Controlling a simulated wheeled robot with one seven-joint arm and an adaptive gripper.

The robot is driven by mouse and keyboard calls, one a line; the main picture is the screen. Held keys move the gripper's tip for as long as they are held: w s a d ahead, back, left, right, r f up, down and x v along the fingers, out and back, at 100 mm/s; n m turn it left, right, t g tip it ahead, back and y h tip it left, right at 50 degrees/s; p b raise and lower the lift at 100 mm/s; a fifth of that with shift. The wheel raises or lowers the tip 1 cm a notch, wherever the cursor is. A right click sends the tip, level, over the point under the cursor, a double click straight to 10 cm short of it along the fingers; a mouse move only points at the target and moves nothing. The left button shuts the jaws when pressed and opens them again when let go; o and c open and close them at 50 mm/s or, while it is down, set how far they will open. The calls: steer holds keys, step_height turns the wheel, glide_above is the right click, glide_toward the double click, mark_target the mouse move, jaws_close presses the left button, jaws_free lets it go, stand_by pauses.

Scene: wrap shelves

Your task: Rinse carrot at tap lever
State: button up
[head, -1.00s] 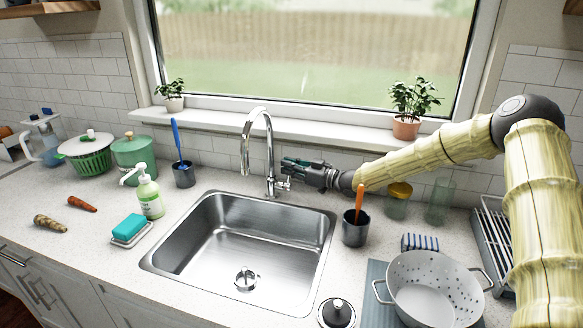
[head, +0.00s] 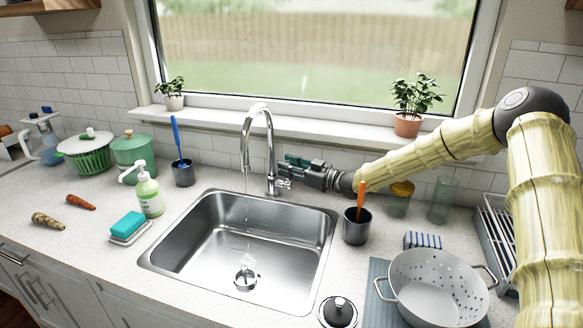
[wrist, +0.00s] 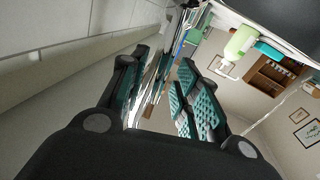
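An orange carrot (head: 80,203) and a brownish, speckled carrot (head: 48,221) lie on the counter left of the sink. The chrome tap (head: 268,150) stands behind the sink, and a thin stream of water (head: 247,215) falls from its spout into the basin. Its lever (head: 283,184) is on the right side of the tap's base. My gripper (head: 290,164) is at the lever, reaching in from the right. In the wrist view my gripper (wrist: 160,95) has its fingers apart, with chrome tap parts showing between them. I cannot tell whether a finger touches the lever.
The steel sink (head: 190,250) is empty apart from the water. A soap bottle (head: 149,195) and a teal sponge (head: 128,225) stand at its left. A dark cup (head: 355,232), colander (head: 432,295) and dish rack (head: 490,235) are at the right.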

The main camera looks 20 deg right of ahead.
steer(key=v, duration=1.2)
steer(key=shift+f, duration=0.1)
stand_by(0.4)
